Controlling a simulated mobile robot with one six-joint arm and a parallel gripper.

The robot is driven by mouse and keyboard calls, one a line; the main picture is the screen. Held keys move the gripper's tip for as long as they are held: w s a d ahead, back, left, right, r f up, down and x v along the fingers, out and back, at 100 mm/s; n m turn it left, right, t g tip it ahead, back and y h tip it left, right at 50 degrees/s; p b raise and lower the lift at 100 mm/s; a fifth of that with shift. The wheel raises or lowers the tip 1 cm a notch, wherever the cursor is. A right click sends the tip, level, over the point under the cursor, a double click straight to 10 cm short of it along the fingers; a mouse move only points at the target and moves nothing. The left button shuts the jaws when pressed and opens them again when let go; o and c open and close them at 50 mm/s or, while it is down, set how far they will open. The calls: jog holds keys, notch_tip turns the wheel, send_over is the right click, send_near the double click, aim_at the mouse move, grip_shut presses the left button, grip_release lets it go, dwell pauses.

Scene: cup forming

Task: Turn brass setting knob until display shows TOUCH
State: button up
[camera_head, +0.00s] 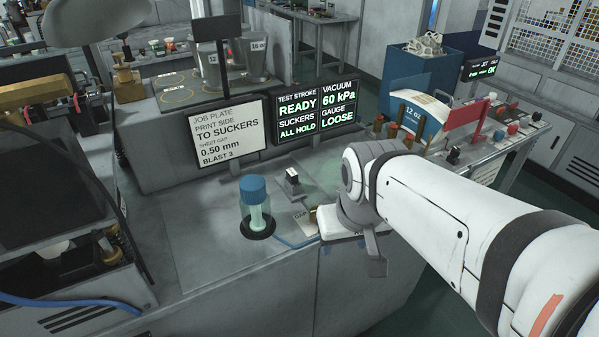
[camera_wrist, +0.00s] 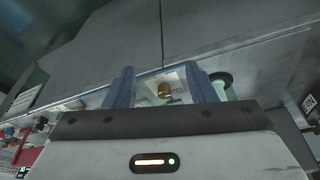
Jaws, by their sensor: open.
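The brass setting knob (camera_wrist: 164,91) shows between the two blue fingers of my gripper (camera_wrist: 158,74) in the wrist view, in front of a small pale label. My gripper is open, with a gap on both sides of the knob. In the head view the knob (camera_head: 313,214) is a small brass spot at the left edge of my wrist, which hides most of that area. The display (camera_head: 311,109) reads TEST STROKE READY, SUCKERS ALL HOLD, VACUUM 60 kPa and GAUGE LOOSE.
A blue-capped clear cylinder (camera_head: 256,205) stands on the bench left of my wrist. A small black-topped switch (camera_head: 292,180) is behind it. A job plate sign (camera_head: 228,135) stands left of the display. A blue hose (camera_head: 292,243) runs along the bench's front edge.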

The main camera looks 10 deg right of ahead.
jog(key=shift+n+g, duration=0.8)
jog(key=shift+n, duration=0.1)
jog(key=w, duration=0.7)
jog(key=w+b, duration=0.1)
jog(key=w, duration=0.3)
jog(key=shift+d+f, duration=0.1)
jog(key=shift+f, duration=0.3)
jog(key=shift+n+g, duration=0.7)
jog(key=w+f, duration=0.1)
jog(key=w, duration=0.2)
jog(key=w+f, duration=0.1)
jog(key=w, duration=0.2)
jog(key=w+f, duration=0.2)
jog(key=w, duration=0.1)
jog(key=shift+w+b, duration=0.1)
jog(key=shift+b, duration=0.2)
jog(key=shift+w+f, duration=0.1)
jog(key=shift+f, duration=0.1)
notch_tip(320, 180, down, 7)
jog(key=shift+f+p, duration=0.2)
jog(key=shift+p, duration=0.15)
jog(key=shift+c, duration=0.4)
